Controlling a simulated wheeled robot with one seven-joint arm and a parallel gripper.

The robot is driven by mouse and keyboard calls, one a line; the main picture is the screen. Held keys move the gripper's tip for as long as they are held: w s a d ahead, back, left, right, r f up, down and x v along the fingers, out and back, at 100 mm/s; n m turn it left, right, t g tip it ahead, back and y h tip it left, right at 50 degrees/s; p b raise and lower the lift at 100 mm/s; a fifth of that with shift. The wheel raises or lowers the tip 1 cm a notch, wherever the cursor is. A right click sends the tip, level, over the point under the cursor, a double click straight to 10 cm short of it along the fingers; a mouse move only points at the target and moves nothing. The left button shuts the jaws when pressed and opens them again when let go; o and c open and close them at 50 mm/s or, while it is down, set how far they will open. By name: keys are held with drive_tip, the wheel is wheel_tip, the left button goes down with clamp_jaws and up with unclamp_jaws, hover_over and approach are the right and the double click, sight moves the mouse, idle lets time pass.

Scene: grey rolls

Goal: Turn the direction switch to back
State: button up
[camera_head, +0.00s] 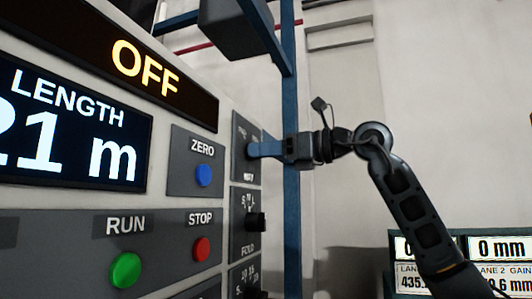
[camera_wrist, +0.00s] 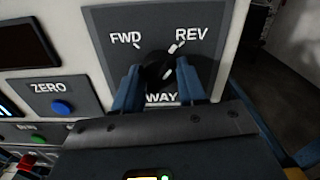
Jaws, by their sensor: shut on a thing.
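The direction switch is a black knob (camera_wrist: 158,68) on a dark plate marked FWD at upper left, REV at upper right and WAY below. Its grip looks slanted up toward the REV mark. My gripper (camera_wrist: 160,80) has its two blue fingers on either side of the knob and is shut on it. In the head view, my gripper (camera_head: 262,150) reaches the switch plate (camera_head: 240,128) from the right. Its fingers hide most of the knob there.
Left of the switch are a blue ZERO button (camera_head: 204,176), a red STOP button (camera_head: 201,248) and a green RUN button (camera_head: 125,270). Another black knob (camera_head: 256,221) sits just below. A blue post (camera_head: 291,220) stands behind my gripper.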

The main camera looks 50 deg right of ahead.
drive_tip(key=shift+f+m, duration=0.1)
drive_tip(key=shift+m, duration=0.6)
drive_tip(key=o, duration=1.1)
drive_tip(key=shift+c, duration=0.2)
drive_tip(key=shift+s, duration=0.1)
drive_tip(key=b+v, duration=0.1)
drive_tip(key=v, duration=0.6)
drive_tip(key=shift+s+d, duration=0.15)
drive_tip(key=shift+s, duration=0.15)
